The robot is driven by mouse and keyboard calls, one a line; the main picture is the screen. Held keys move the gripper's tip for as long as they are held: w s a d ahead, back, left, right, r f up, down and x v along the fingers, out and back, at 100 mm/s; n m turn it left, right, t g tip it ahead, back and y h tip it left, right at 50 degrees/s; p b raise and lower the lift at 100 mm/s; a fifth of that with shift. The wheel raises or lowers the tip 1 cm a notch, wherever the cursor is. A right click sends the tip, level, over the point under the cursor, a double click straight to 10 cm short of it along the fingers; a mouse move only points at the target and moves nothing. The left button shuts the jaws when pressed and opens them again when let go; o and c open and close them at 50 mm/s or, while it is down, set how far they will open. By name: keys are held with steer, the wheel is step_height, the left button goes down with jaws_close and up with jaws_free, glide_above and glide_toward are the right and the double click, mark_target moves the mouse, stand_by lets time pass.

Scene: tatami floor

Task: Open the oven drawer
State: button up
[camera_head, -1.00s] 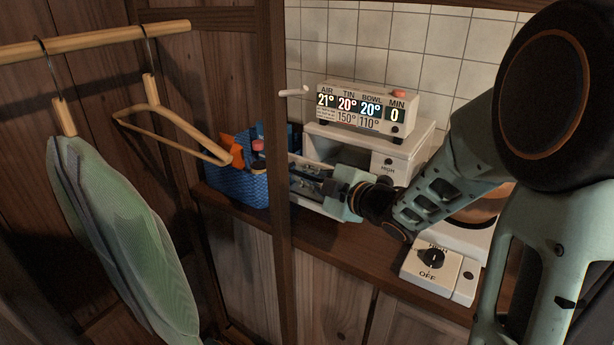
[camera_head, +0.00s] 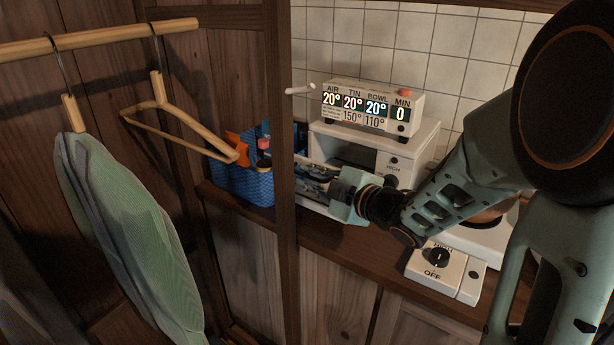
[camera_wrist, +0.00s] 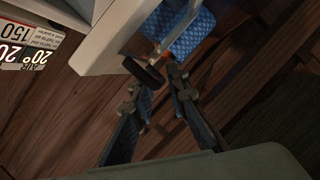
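The white oven (camera_head: 417,157) stands on the counter beneath a temperature display, with a dark opening in its front. A white drawer-like part (camera_head: 316,205) sticks out from the oven beneath my gripper. In the wrist view its pale edge (camera_wrist: 115,32) fills the upper left, with a dark rounded handle-like piece (camera_wrist: 143,71) at its end. My gripper (camera_head: 316,179) is at the front of the oven, partly behind the wooden post. In the wrist view its two fingers (camera_wrist: 155,86) are apart, with the dark piece just beyond the tips. Contact cannot be told.
A blue basket (camera_head: 251,188) with orange items stands left of the oven. A dark wooden post (camera_head: 286,270) rises in front of the counter. A burner with a knob (camera_head: 437,259) is at right. Hangers and a green garment (camera_head: 135,235) hang at left.

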steer(key=v, duration=1.1)
steer(key=shift+c, duration=0.5)
